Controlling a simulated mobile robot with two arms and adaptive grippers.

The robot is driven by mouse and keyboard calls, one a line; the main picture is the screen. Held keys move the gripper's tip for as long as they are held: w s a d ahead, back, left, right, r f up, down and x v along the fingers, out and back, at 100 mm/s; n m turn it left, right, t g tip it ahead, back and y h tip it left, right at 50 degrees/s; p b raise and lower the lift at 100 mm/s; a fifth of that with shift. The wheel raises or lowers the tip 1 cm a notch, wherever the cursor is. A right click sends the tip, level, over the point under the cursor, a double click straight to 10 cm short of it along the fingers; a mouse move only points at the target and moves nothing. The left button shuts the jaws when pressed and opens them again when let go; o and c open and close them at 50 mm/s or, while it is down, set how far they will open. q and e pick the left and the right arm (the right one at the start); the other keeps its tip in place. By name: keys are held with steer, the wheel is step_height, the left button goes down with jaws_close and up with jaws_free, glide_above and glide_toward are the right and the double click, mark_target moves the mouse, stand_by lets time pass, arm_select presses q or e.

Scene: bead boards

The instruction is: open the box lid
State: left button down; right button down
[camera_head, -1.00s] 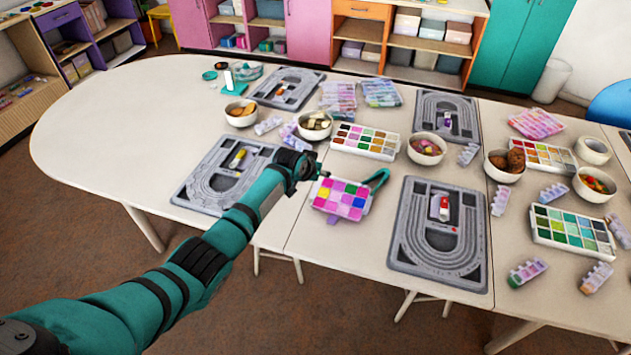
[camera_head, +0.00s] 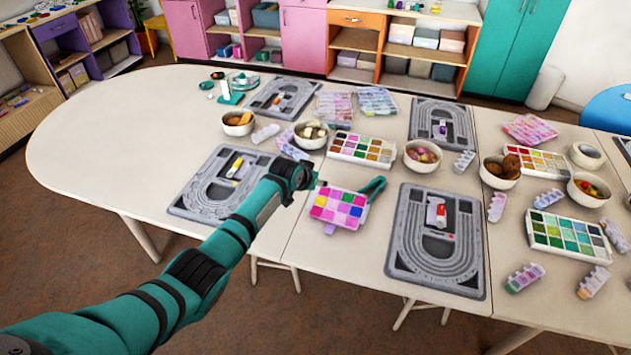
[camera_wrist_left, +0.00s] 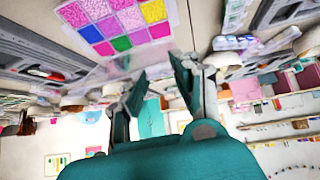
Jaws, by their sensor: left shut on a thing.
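The bead box (camera_head: 339,207) lies on the table near its front edge, with pink, purple, yellow, blue and green compartments. A pale tab shows at its near side. My left gripper (camera_head: 316,182) is at the box's far left corner. In the left wrist view, the box (camera_wrist_left: 122,22) is at the top and its pale, see-through edge reaches toward the fingertips (camera_wrist_left: 160,72). The fingers are shut on the box's edge. I cannot tell whether they hold the lid or the body, or whether the lid is raised. My right gripper is not in view.
Grey bead boards lie on the left (camera_head: 205,208) and right (camera_head: 400,262). Bowls (camera_head: 312,143) and an open bead tray (camera_head: 350,155) stand behind. The table's left end is clear.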

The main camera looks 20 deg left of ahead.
arm_select(q)
steer(key=shift+w+r, duration=0.1)
steer(key=c, duration=1.3)
jaws_free()
steer(key=shift+o, duration=0.2)
steer(key=v, duration=1.2)
